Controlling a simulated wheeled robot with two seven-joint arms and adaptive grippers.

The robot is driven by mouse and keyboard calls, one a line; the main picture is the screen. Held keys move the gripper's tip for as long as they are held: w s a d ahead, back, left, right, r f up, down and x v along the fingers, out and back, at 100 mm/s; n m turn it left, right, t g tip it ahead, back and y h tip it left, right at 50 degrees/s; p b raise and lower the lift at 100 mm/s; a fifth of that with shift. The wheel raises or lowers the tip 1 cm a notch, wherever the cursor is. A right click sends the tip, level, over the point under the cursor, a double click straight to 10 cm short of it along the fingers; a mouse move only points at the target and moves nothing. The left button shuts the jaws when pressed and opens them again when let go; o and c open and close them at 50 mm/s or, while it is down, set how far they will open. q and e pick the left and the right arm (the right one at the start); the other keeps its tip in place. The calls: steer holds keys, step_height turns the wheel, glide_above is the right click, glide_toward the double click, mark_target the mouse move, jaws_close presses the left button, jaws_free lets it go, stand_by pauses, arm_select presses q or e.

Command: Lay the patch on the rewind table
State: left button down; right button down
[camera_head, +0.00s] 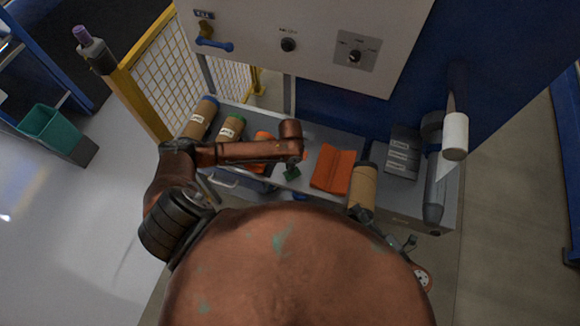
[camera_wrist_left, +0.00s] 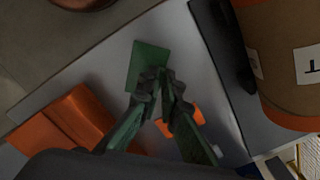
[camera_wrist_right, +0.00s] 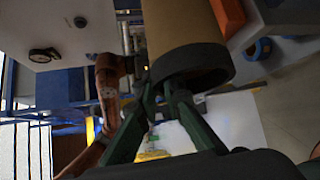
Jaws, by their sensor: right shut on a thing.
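The small green patch (camera_head: 291,174) is near the middle of the grey table (camera_head: 318,135). In the left wrist view the patch (camera_wrist_left: 146,60) appears as a flat square over the pale tabletop (camera_wrist_left: 190,60). My left gripper (camera_wrist_left: 162,76) has its fingertips close together at the patch's edge; whether they pinch it is unclear. In the head view my left arm hides part of this area. My right gripper (camera_wrist_right: 165,85) is shut on the dark-rimmed end of a brown cardboard roll (camera_wrist_right: 178,25). This roll (camera_head: 363,186) stands at the table's front edge in the head view.
An orange folded piece (camera_head: 333,170) lies right of the patch. Several labelled rolls, including a green-ended one (camera_head: 230,129), line the table's left side. Grey boxes (camera_head: 402,152) and a white roll (camera_head: 455,136) on a grey post stand at right. A machine panel rises behind.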

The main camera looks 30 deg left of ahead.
arm_select(q)
steer(key=shift+f, duration=0.2)
steer(key=c, duration=2.6)
jaws_free()
steer(key=shift+f, duration=0.1)
steer(key=o, duration=0.4)
steer(key=shift+o, duration=0.2)
step_height(320, 180, up, 12)
steer(key=shift+r, duration=0.2)
steer(key=shift+w, duration=0.1)
